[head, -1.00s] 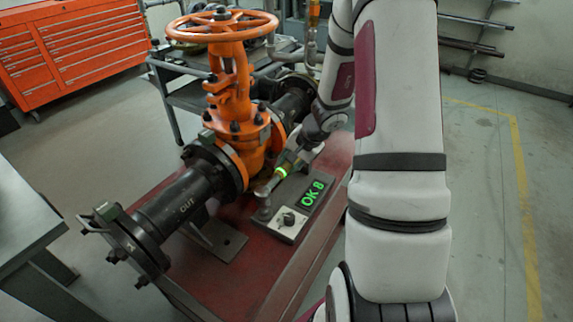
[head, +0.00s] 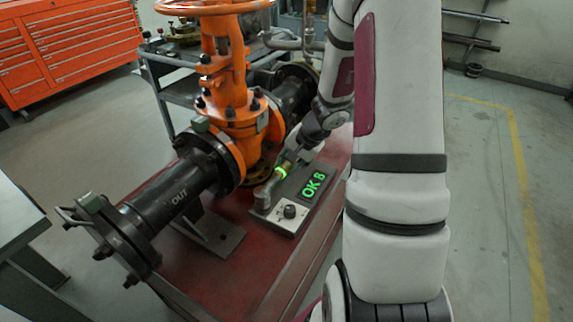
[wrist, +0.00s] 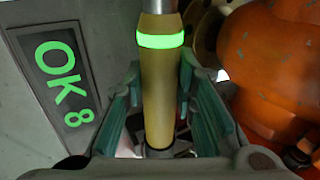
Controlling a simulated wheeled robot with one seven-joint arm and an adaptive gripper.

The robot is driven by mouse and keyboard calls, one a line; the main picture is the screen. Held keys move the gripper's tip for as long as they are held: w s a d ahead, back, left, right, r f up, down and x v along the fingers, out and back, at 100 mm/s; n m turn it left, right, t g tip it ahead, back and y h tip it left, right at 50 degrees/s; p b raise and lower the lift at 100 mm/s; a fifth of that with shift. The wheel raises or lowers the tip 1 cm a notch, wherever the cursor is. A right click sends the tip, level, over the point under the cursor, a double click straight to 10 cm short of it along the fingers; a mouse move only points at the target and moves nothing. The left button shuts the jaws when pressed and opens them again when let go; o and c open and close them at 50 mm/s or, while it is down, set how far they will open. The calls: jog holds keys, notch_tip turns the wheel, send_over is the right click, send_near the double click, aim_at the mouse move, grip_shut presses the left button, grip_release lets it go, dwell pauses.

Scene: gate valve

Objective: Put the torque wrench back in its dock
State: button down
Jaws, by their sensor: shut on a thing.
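The torque wrench has a yellow handle (wrist: 157,85) with a glowing green ring and a metal shaft. In the head view its green ring (head: 281,172) shows, and its head lies at the left edge of the grey dock unit (head: 291,214). I cannot tell whether it is seated or just above. The unit's display (wrist: 62,75) reads "OK 8" in green. My gripper (wrist: 160,90) is shut on the handle, with teal pads on both sides of it. In the head view my gripper (head: 302,152) is partly hidden by its own links.
The orange gate valve (head: 238,115) with its black flanged pipe (head: 180,195) stands close left of the wrench. The valve body (wrist: 270,70) is near my gripper's right side in the wrist view. The red bench top (head: 250,260) is clear in front of the unit.

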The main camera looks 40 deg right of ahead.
dwell(0.4)
jog(key=c, duration=1.2)
grip_release()
jog(key=v, duration=1.2)
jog(key=shift+a, duration=0.15)
